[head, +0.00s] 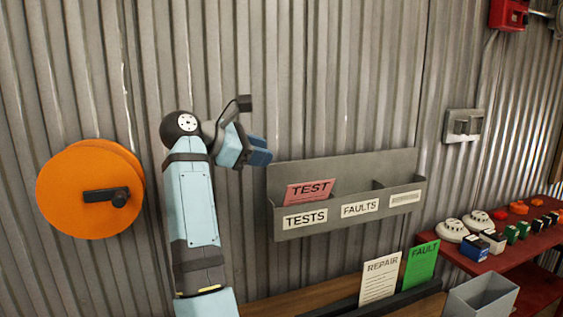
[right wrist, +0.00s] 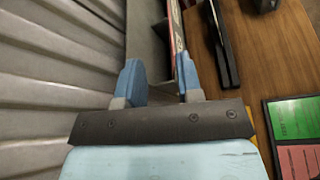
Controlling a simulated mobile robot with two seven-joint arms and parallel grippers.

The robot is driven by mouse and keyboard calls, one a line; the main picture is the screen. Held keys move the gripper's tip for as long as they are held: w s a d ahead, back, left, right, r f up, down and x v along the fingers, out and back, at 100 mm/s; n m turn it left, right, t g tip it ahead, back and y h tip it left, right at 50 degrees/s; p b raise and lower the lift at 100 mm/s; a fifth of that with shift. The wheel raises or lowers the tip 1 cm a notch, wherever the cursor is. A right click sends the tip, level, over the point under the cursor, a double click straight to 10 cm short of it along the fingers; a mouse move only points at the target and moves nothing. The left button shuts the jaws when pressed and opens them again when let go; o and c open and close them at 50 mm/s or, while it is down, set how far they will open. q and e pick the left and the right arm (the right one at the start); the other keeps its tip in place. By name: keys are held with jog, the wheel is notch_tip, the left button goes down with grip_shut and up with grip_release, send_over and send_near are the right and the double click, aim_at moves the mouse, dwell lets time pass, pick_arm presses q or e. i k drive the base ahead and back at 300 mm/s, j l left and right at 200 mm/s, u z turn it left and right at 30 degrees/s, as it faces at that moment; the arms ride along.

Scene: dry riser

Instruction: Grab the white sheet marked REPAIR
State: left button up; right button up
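The white sheet marked REPAIR (head: 380,281) stands upright, slightly tilted, in a long black holder (head: 408,298) on the wooden bench. My right gripper (head: 260,150) is up by the corrugated wall, at the left end of the grey wall rack, above and left of the sheet and well apart from it. In the right wrist view its two blue fingers (right wrist: 158,84) are apart, with no sheet held between them. A narrow red and white edge shows close to the right finger there. I cannot make out the REPAIR sheet in that view. My left gripper is out of view.
The grey wall rack (head: 345,162) holds a red TEST sheet (head: 309,191) in its TESTS pocket. A green FAULT sheet (head: 421,264) stands right of the white sheet. A grey bin (head: 480,298) and a red shelf (head: 505,262) with detectors are at right. An orange reel (head: 85,190) is at left.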

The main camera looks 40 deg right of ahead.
aim_at(379, 276)
jog(key=k, duration=1)
